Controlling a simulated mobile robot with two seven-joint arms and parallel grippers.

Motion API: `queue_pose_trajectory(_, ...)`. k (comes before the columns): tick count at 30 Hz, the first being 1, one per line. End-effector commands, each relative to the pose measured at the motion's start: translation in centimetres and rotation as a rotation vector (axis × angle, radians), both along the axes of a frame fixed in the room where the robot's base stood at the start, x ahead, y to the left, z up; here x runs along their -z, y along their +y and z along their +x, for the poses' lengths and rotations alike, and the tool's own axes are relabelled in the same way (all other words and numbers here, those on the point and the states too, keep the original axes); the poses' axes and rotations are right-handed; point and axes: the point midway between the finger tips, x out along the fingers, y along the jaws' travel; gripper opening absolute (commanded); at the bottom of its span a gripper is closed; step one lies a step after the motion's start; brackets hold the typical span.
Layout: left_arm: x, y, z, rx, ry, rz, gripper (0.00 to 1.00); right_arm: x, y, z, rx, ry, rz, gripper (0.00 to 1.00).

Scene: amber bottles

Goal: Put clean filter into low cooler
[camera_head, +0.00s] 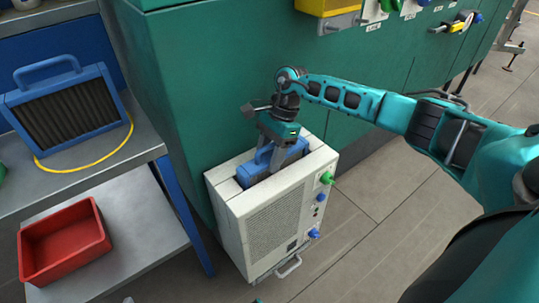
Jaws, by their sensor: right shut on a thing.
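The low cooler (272,232) is a white box on the floor against a green cabinet, with an opening in its top. My right gripper (268,160) is over that opening, shut on the blue handle of a filter (290,152). The filter's blue top shows at the opening; its lower part is hidden inside the cooler. I cannot tell whether it is fully seated. Another filter (68,108), with a blue frame, blue handle and dark pleats, stands on the grey bench at the left. My left gripper is not in view.
A yellow outline (105,148) marks the bench around the standing filter. A red bin (64,240) sits on the lower shelf. Green and blue fittings (326,178) stick out from the cooler's right side. The green cabinet (220,90) rises behind. Floor at the right is clear.

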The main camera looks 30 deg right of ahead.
Motion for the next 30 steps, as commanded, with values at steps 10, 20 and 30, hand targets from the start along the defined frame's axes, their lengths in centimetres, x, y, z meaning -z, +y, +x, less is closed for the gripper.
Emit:
queue_pose_trajectory(10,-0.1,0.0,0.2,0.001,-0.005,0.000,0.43,0.7,0.6,-0.1,-0.008,0.003,0.007,0.55)
queue_pose_trajectory(20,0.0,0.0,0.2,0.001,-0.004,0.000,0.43,0.9,0.6,-0.2,-0.008,0.003,0.006,0.76)
queue_pose_trajectory(30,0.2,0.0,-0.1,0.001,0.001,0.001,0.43,-0.3,0.2,0.0,-0.008,0.000,0.005,0.76)
